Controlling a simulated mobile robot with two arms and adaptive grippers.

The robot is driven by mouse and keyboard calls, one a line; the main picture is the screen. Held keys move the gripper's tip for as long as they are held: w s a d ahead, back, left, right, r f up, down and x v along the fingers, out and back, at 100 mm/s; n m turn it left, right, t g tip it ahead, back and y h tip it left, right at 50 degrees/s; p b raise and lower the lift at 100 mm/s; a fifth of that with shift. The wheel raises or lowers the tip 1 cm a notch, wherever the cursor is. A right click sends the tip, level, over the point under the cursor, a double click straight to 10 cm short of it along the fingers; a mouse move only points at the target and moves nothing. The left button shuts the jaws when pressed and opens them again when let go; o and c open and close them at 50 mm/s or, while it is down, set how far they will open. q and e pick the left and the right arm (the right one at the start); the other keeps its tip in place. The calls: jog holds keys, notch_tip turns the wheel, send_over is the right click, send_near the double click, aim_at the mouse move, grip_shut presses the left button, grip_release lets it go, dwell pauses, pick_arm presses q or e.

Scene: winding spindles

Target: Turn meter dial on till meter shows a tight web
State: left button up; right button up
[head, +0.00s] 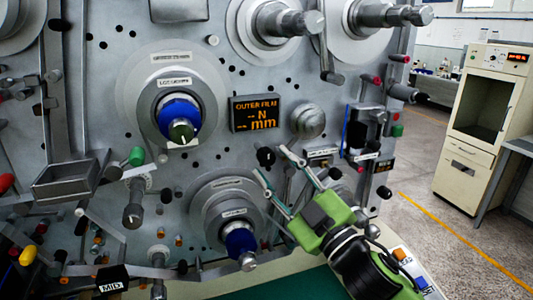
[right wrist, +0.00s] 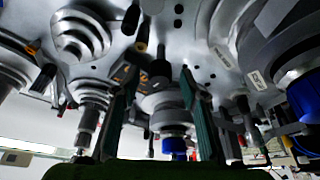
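The meter (head: 256,113) is a dark display on the machine face, with "OUTER FILM", "-- N" and "-- mm" in orange; no numbers show. A small black knob (head: 265,156) sits just below it; I cannot tell for certain that it is the dial. My right gripper (head: 271,161) is open, its two thin fingers spread, with the tips close to this knob. Contact cannot be judged. In the right wrist view, the open gripper (right wrist: 157,72) has dark parts of the machine beyond and between its fingers. My left gripper is not in view.
A spindle with a blue hub (head: 240,240) is just left of my right gripper; another blue-hubbed spindle (head: 180,112) is above left. Open floor (head: 430,215) lies beyond the machine's right edge.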

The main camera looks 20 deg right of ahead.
aim_at(271, 163)
jog(key=p+x, duration=0.1)
jog(key=x, duration=0.2)
jog(key=shift+w+a+r, duration=0.15)
jog(key=shift+r, duration=0.05)
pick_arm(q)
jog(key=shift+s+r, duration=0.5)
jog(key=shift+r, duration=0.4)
pick_arm(e)
jog(key=shift+w, duration=0.2)
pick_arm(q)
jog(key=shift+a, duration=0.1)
pick_arm(e)
jog(key=c, duration=1.1)
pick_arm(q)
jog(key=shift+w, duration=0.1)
pick_arm(e)
jog(key=shift+f, duration=0.1)
jog(key=shift+c, duration=0.2)
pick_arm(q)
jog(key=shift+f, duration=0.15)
